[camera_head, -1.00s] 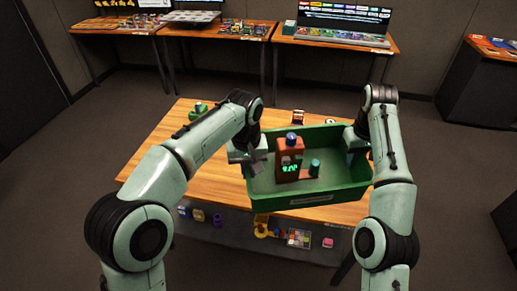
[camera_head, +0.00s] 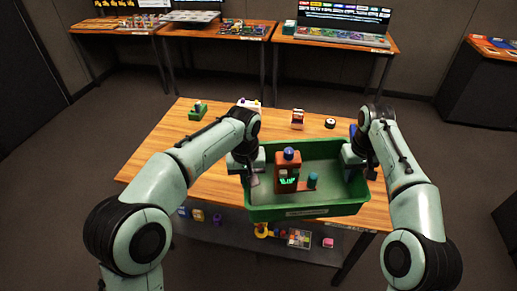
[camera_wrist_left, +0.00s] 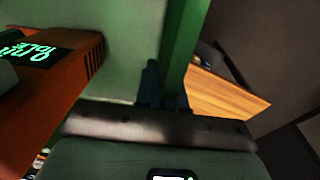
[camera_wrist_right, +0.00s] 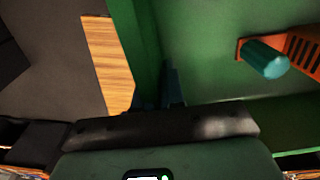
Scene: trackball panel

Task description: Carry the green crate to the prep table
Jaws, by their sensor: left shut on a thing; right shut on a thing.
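The green crate (camera_head: 305,212) is in the middle of the head view, over the front part of a wooden table (camera_head: 155,165). It holds a red-brown device (camera_head: 288,172) with a blue top and a lit green display, with a teal knob (camera_head: 313,180) beside it. My left gripper (camera_head: 250,178) is shut on the crate's left wall. My right gripper (camera_head: 356,172) is shut on its right wall. Both wrist views show the fingers at the green wall (camera_wrist_left: 183,50), (camera_wrist_right: 140,45). I cannot tell how far the crate is above the table, or which table is the prep table.
A lower shelf holds several small items. Back tables (camera_head: 345,38) and a dark cabinet (camera_head: 485,80) stand beyond clear floor.

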